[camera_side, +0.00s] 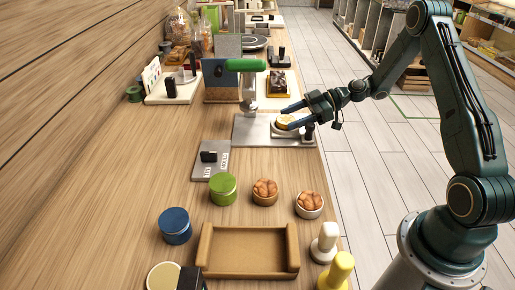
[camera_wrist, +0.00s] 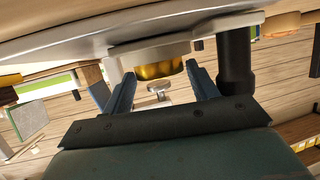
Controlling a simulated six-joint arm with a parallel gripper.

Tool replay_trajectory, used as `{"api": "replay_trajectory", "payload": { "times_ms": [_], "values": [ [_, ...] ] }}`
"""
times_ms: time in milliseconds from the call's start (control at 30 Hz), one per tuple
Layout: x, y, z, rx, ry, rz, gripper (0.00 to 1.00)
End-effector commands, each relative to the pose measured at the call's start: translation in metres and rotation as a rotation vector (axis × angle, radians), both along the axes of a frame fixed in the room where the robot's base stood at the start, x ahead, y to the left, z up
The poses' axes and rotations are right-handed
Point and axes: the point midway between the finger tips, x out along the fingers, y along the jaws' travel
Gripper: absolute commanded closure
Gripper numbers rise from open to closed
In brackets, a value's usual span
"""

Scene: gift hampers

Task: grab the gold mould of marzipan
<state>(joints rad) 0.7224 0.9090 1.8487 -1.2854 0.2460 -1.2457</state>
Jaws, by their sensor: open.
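The gold mould (camera_side: 285,120) sits on a round pale holder on the metal plate (camera_side: 250,129), near the table's right edge. My gripper (camera_side: 287,116) is open, coming in from the right, with its blue fingers on either side of the mould. In the wrist view the gold mould (camera_wrist: 158,68) shows under a pale rim, between and just past the fingertips of my gripper (camera_wrist: 160,78). I see gaps on both sides, and cannot tell whether either finger touches it. Its marzipan filling is not clear to see.
A press with a green handle (camera_side: 246,65) stands left of the mould. A dark post (camera_side: 308,131) stands close by my gripper. In front are a green tin (camera_side: 223,188), a blue tin (camera_side: 175,225), bowls (camera_side: 265,192) and a brown tray (camera_side: 245,252).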

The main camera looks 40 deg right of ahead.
Motion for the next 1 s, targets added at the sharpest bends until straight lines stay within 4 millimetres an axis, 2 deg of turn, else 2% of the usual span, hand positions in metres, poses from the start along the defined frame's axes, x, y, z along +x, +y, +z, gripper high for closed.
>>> {"api": "replay_trajectory", "payload": {
  "times_ms": [200, 367, 767, 1000],
  "values": [
    [0.0, 0.0, 0.0, 0.0, 0.0, 0.0, 0.41],
    [0.0, 0.0, 0.0, 0.0, 0.0, 0.0, 0.71],
    [0.0, 0.0, 0.004, -0.001, -0.002, 0.001, 0.71],
    [0.0, 0.0, 0.021, -0.002, -0.003, 0.001, 0.71]
  ]
}}
